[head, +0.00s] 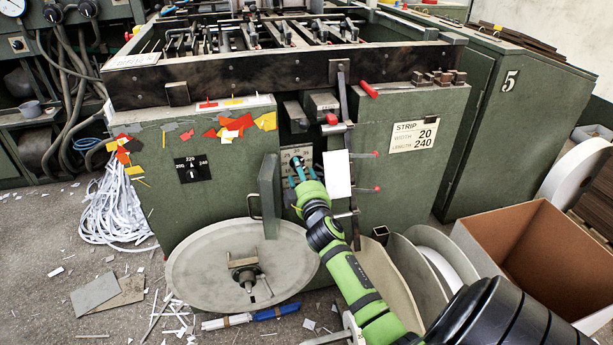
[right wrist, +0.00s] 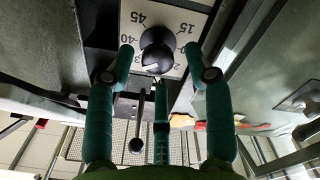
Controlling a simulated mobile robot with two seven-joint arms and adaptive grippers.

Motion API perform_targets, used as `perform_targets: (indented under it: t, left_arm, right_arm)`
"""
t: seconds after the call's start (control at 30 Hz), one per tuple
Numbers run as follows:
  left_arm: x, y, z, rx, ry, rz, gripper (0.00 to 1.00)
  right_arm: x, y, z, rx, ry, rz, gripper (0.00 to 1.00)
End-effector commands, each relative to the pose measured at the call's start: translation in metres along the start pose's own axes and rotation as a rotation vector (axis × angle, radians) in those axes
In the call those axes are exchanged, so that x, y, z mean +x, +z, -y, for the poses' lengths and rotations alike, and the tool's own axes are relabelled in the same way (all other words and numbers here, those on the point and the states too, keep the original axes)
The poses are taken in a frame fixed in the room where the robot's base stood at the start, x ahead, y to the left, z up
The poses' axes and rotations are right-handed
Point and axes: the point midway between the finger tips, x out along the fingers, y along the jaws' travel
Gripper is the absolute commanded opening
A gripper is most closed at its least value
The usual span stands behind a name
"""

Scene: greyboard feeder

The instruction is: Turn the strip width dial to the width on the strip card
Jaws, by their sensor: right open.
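The strip card (head: 413,135) on the right front of the green machine reads strip, width 20, length 240. The strip width dial's plate (head: 290,154) sits in the machine's recess, partly hidden by my right gripper (head: 301,170). In the right wrist view the dial's round black knob (right wrist: 157,45) has a pale pointer line and a white plate with 45, 40 and 15 legible. My right gripper (right wrist: 160,60) is open, its teal fingers spread on either side of the knob without visibly gripping it. Fingertip contact is unclear. My left gripper is out of view.
A length dial (head: 191,169) marked 200, 220, 240 is on the left panel. A blank white card (head: 338,174) and a red-knobbed lever (head: 332,119) stand right of the gripper. An open small door (head: 269,195) stands at its left.

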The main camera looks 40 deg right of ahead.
Motion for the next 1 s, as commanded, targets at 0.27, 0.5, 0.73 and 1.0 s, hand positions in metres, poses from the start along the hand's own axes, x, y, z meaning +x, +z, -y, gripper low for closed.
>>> perform_targets:
  t: [0.27, 0.5, 0.73, 1.0]
  left_arm:
    - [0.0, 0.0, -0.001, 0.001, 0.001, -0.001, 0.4]
    - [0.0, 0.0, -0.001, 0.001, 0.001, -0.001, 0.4]
    - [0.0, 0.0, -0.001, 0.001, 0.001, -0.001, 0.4]
    - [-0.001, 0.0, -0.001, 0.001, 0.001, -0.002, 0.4]
  right_arm:
    - [-0.059, 0.001, 0.001, 0.002, -0.002, 0.001, 0.53]
    - [-0.096, -0.001, 0.0, 0.001, 0.0, -0.002, 0.53]
    - [-0.104, -0.002, -0.001, 0.0, 0.002, -0.003, 0.53]
    - [-0.103, -0.002, -0.001, 0.008, 0.001, -0.003, 0.53]
